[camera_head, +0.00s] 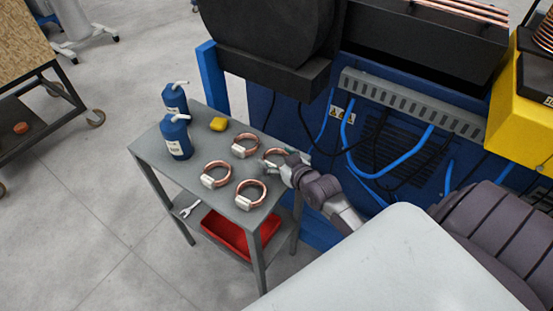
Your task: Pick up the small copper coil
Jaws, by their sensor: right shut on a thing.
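Several small copper coils with pale tags lie on a grey side table (187,171). One coil (216,174) is at the left, one coil (251,193) at the front, and one coil (245,145) at the back. Another copper coil (271,153) is at the table's right edge, partly hidden by my right gripper (287,168). My right gripper is shut on this coil; its fingertips are small and partly hidden here. I cannot tell whether the coil is lifted off the tabletop. My left gripper is not in view.
Two blue bottles (176,137) and a yellow object (218,124) stand on the table's back left part. A red bin (240,236) and a wrench (190,209) lie on the lower shelf. A blue machine (290,115) stands close behind the table. Open floor (70,220) lies left.

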